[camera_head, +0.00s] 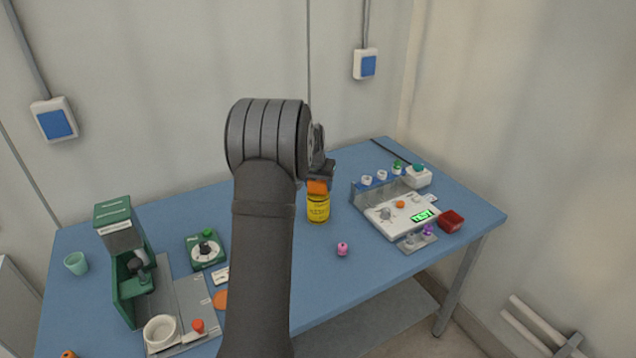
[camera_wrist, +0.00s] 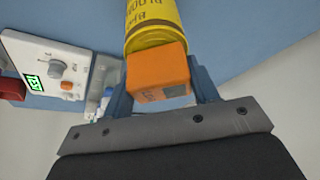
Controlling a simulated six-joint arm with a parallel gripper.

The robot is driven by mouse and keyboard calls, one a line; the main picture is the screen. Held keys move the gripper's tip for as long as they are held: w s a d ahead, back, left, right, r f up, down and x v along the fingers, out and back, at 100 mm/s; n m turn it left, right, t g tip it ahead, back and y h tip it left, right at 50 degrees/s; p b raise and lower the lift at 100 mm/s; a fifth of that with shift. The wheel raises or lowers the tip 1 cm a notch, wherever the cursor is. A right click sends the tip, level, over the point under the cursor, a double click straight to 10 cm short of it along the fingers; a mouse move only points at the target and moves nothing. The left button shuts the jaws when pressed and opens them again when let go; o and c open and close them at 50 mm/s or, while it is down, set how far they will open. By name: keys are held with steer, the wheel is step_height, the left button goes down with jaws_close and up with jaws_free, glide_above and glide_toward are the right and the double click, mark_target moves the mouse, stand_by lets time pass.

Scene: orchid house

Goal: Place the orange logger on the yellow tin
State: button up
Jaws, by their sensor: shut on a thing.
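The orange logger (camera_head: 318,187) is a small box with a dark grey panel on one face. My gripper (camera_head: 322,176) is shut on it, and in the wrist view the logger (camera_wrist: 158,74) sits between the two fingers (camera_wrist: 162,90). The yellow tin (camera_head: 318,209) stands upright on the blue table, directly below the logger in the head view. In the wrist view the tin (camera_wrist: 152,24) shows just beyond the logger. I cannot tell whether the logger touches the tin's top. My arm hides part of the table left of the tin.
A white device with a green display (camera_head: 422,216) and a red tray (camera_head: 451,221) stand to the right. A pink item (camera_head: 342,249) lies in front of the tin. A green machine (camera_head: 122,262) and a green box (camera_head: 205,251) stand at left. Blue table (camera_head: 375,262) is clear front right.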

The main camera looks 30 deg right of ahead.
steer(key=o, duration=1)
steer(key=v, duration=1.2)
steer(key=shift+r, duration=0.1)
steer(key=x, duration=1.2)
steer(key=shift+r, duration=1.8)
steer(key=shift+f, duration=0.1)
